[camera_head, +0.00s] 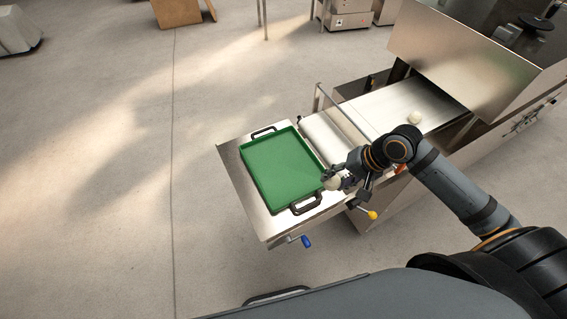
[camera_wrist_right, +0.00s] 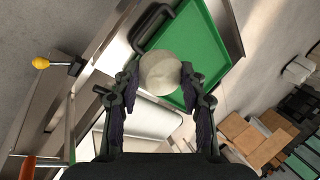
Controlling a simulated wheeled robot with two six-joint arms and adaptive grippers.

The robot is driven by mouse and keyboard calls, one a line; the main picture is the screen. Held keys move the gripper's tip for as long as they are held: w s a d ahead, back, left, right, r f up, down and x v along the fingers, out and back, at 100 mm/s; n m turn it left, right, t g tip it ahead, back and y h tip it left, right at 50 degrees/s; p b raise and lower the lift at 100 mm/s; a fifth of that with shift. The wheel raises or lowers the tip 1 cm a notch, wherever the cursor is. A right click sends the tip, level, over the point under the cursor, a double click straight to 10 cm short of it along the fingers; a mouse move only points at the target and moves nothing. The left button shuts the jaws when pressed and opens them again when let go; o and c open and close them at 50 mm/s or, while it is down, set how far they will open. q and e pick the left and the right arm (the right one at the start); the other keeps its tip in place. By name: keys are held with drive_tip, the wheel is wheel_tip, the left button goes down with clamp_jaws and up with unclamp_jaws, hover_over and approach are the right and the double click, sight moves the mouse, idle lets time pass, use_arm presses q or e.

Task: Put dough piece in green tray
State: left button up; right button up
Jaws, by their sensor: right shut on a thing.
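The green tray (camera_head: 282,168) lies on a metal table at the end of the machine, with black handles at its ends. It also shows in the right wrist view (camera_wrist_right: 208,50). My right gripper (camera_head: 333,180) is at the tray's right edge, near the front corner. It is shut on a pale round dough piece (camera_wrist_right: 160,73), held between its fingers in the right wrist view. The gap between the dough and the tray cannot be judged. Another dough piece (camera_head: 414,118) sits on the pale conveyor belt (camera_head: 388,112). My left gripper is not in view.
The machine's metal hood (camera_head: 465,55) rises over the belt at the right. A blue-handled lever (camera_head: 306,241) and a yellow knob (camera_head: 372,215) stick out at the table's front. The tray's inside is empty. Cardboard boxes (camera_wrist_right: 262,137) stand far off.

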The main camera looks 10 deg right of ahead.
drive_tip(key=shift+w+f, duration=0.1)
drive_tip(key=shift+w, duration=0.1)
drive_tip(key=w+a+f, duration=0.2)
drive_tip(key=w+f, duration=0.1)
drive_tip(key=w+a+f, duration=0.2)
drive_tip(key=w+f, duration=0.1)
drive_tip(key=w, duration=0.1)
drive_tip(key=w+a+f+p, duration=0.1)
drive_tip(key=w+a+f, duration=0.2)
drive_tip(key=w, duration=0.1)
drive_tip(key=shift+w+a+f, duration=0.25)
drive_tip(key=shift+f, duration=0.3)
wheel_tip(320, 180, down, 2)
drive_tip(key=shift+f+p, duration=0.25)
drive_tip(key=shift+p, duration=0.55)
drive_tip(key=shift+f, duration=0.2)
drive_tip(key=shift+f, duration=0.1)
drive_tip(key=o, duration=1.2)
drive_tip(key=shift+c, duration=0.2)
